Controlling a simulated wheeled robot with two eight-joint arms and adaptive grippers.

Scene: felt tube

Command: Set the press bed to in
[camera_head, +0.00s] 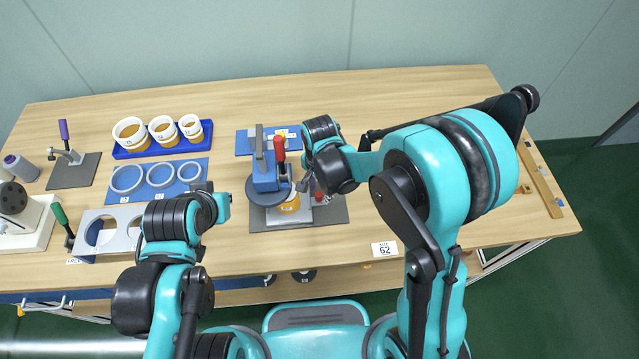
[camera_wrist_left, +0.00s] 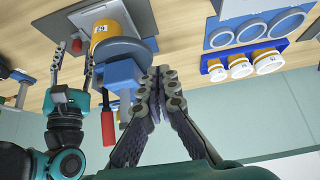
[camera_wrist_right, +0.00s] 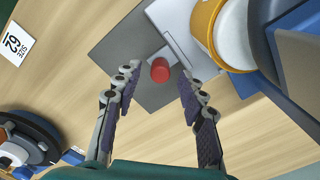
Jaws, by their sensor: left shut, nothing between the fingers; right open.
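The press (camera_head: 265,178) is blue with a red lever and stands on a dark grey plate (camera_head: 334,215). Its pale bed (camera_wrist_right: 178,38) carries a yellow-and-white cup (camera_head: 289,203) under the round press head. The bed's red knob (camera_wrist_right: 160,70) shows in the right wrist view, and also beside the cup in the head view (camera_head: 319,196). My right gripper (camera_wrist_right: 156,82) is open, its fingers on either side of the knob; I cannot tell whether they touch it. My left gripper (camera_wrist_left: 160,75) is shut and empty, left of the press in the head view.
A blue tray (camera_head: 162,149) of cups and a blue board (camera_head: 158,181) with rings lie left of the press. A grey holed stand (camera_head: 108,229) is at the front left. A size 62 card (camera_head: 384,249) lies near the front edge.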

